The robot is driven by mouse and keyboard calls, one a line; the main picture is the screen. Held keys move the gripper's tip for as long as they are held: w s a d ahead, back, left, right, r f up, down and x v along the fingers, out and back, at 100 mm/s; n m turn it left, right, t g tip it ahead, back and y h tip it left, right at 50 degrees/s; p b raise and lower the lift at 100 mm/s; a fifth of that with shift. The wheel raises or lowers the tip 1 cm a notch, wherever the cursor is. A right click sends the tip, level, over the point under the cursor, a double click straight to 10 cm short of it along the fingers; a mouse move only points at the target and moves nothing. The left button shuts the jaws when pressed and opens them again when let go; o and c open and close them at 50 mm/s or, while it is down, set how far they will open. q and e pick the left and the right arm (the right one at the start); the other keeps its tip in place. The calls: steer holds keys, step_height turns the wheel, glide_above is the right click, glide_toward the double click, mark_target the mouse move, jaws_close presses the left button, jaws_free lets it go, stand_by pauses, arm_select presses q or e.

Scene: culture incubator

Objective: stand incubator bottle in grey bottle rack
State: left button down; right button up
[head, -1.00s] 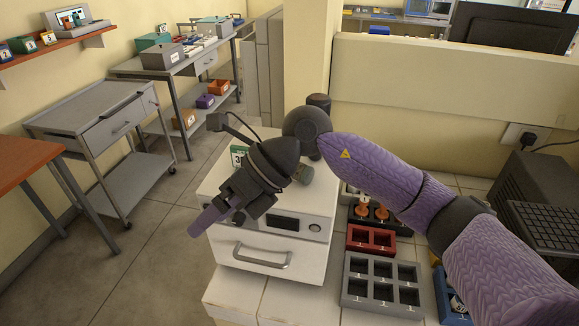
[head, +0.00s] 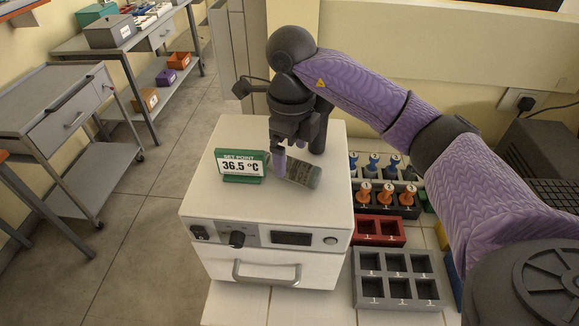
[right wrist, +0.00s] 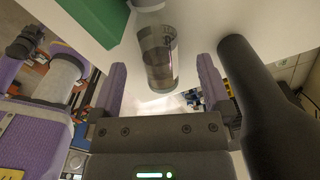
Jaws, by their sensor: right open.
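In the right wrist view the bottle (right wrist: 159,58) shows between the two spread purple fingers, with gaps on both sides. The grey bottle rack (head: 397,305) stands right of the incubator with several square, empty compartments. My left gripper is not in view.
The white incubator (head: 265,210) has a front panel and drawer handle. Right of it are a red rack (head: 379,242) with empty wells, a black rack (head: 405,208) with orange-topped items, and blue-topped items behind. A grey cart (head: 65,110) stands at the left.

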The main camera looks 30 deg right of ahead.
mark_target(290, 161)
step_height(290, 161, down, 3)
steer(key=shift+a+f, duration=0.1)
steer(key=shift+a, duration=0.05)
jaws_close()
stand_by(0.4)
